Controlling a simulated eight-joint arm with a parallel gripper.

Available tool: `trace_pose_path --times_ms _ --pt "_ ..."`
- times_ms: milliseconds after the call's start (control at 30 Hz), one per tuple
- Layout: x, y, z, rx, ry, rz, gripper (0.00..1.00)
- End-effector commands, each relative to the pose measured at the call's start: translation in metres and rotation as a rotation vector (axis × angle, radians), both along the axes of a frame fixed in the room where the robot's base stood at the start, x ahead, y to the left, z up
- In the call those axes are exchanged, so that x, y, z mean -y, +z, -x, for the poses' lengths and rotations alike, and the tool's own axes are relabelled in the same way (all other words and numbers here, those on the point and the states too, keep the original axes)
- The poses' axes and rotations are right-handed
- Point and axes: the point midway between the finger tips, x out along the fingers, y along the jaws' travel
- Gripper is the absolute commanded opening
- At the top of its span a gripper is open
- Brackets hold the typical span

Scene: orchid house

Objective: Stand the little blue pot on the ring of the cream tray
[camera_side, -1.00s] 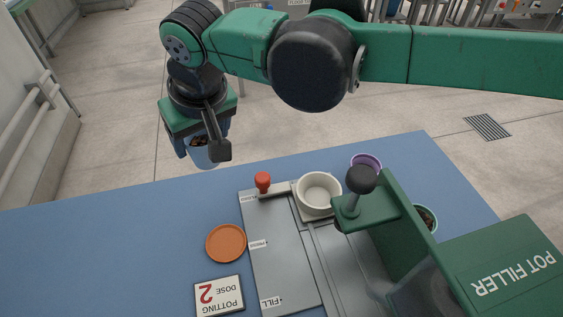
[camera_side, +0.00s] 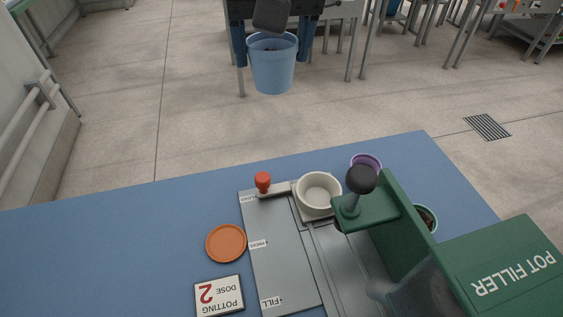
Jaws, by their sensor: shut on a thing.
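My gripper (camera_side: 271,48) is at the top of the view, with a dark blue finger on either side of the light blue pot (camera_side: 272,72). It is shut on the pot near its rim. The pot hangs upright, well clear of the blue bench, and some dark stuff shows inside its mouth. A dark grey part of my gripper covers some of its rim. I see no cream tray with a ring in this view.
A green pot filler (camera_side: 510,275) stands at the right of the blue bench (camera_side: 120,250). A cream pot (camera_side: 319,193) sits on its slide beside a red knob (camera_side: 263,182). An orange saucer (camera_side: 226,243), a dose card (camera_side: 219,296) and a purple pot (camera_side: 366,162) are nearby. The bench's left is clear.

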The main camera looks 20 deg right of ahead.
Motion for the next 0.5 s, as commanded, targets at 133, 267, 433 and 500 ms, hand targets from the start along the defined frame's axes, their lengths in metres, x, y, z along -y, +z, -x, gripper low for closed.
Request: trace_pose_path --times_ms 133,267,433,500 --pt "0.037 0.001 0.015 0.009 -0.174 0.002 0.17" --pt "0.056 -0.001 0.023 0.018 -0.27 0.003 0.17" --pt "0.064 -0.013 0.027 0.023 -0.313 0.002 0.17" --pt "0.064 -0.027 0.027 0.023 -0.314 0.003 0.17"
